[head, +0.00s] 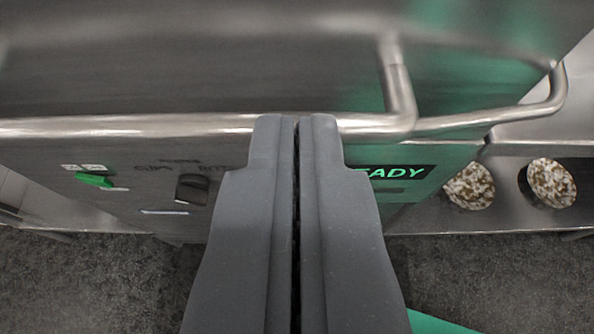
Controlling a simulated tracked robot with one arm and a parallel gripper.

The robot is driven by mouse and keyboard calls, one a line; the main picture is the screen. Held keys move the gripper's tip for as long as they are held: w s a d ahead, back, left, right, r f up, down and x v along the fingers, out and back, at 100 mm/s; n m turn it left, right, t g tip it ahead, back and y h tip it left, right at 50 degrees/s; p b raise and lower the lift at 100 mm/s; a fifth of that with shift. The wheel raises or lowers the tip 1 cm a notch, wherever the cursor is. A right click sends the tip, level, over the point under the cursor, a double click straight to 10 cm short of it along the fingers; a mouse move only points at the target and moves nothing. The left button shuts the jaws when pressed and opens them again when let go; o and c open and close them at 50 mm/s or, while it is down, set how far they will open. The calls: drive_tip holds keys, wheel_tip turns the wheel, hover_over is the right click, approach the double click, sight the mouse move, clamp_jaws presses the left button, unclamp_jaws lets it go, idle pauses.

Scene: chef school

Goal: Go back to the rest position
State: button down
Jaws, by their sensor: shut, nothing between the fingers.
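My gripper (293,125) reaches up from the bottom centre of the head view. Its two dark grey fingers lie side by side with only a thin dark line between them, so it is shut and empty. The fingertips overlap a steel rail (130,127) in the picture. I cannot tell whether they touch it. No rest position is marked in view.
Behind the fingers is a steel appliance (200,75) with a black knob (191,189), a green switch (94,179) and a panel ending in "EADY" (398,172). Two speckled round items (551,183) sit on a steel shelf (500,219) at right. Dark floor (90,280) lies below.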

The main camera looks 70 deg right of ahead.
drive_tip(key=s+a+r+n+t+y+p, duration=0.2)
drive_tip(key=s+a+r+n+t+y, duration=0.1)
drive_tip(key=r, duration=0.6)
drive_tip(key=s+a+r+n+t+y+p, duration=0.2)
drive_tip(key=s+a+r+n+t+y, duration=0.2)
drive_tip(key=r, duration=0.6)
drive_tip(key=s+a+r+n+t+y+p, duration=0.2)
drive_tip(key=s+a+r+n+t+y, duration=0.2)
drive_tip(key=a+r+n, duration=0.3)
wheel_tip(320, 180, up, 3)
drive_tip(key=shift+s+a+r+y, duration=0.2)
drive_tip(key=shift+s+y, duration=0.15)
drive_tip(key=shift+y, duration=0.25)
